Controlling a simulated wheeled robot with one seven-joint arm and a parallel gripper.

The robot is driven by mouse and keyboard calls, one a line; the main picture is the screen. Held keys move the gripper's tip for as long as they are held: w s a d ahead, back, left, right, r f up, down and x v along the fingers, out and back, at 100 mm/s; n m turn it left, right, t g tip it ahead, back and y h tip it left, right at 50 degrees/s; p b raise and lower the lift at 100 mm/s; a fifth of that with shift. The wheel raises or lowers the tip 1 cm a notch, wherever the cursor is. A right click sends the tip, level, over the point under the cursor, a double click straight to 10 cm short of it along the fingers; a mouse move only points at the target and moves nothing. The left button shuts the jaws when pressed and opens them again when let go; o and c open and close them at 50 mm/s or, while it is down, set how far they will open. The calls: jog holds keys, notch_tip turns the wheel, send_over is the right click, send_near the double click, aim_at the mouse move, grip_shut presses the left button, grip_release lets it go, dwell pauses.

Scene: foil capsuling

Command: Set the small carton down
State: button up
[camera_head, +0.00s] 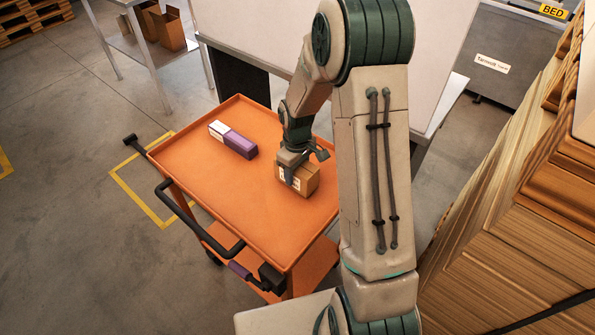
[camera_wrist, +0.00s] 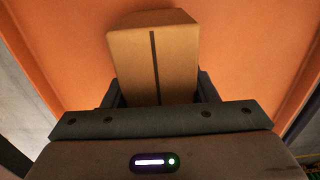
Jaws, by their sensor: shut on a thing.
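The small carton (camera_head: 300,182) is a brown cardboard box at the right side of the orange cart's top tray (camera_head: 230,185). My gripper (camera_head: 292,168) is over it from above and shut on it. In the wrist view the carton (camera_wrist: 153,60) sits between the two dark fingers of my gripper (camera_wrist: 160,92), with a dark stripe along its face. Orange tray surface lies behind it. The carton looks on or very close above the tray; I cannot tell whether its underside touches.
A white and purple box (camera_head: 233,140) lies on the tray left of the carton. The tray has a raised rim, and its front half is clear. Stacked brown boards (camera_head: 510,220) stand at the right. A white-panelled machine (camera_head: 265,40) stands behind the cart.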

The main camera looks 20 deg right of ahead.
jog(key=shift+f, duration=0.6)
jog(key=shift+f, duration=0.2)
jog(key=o, duration=1.1)
jog(key=shift+r, duration=0.1)
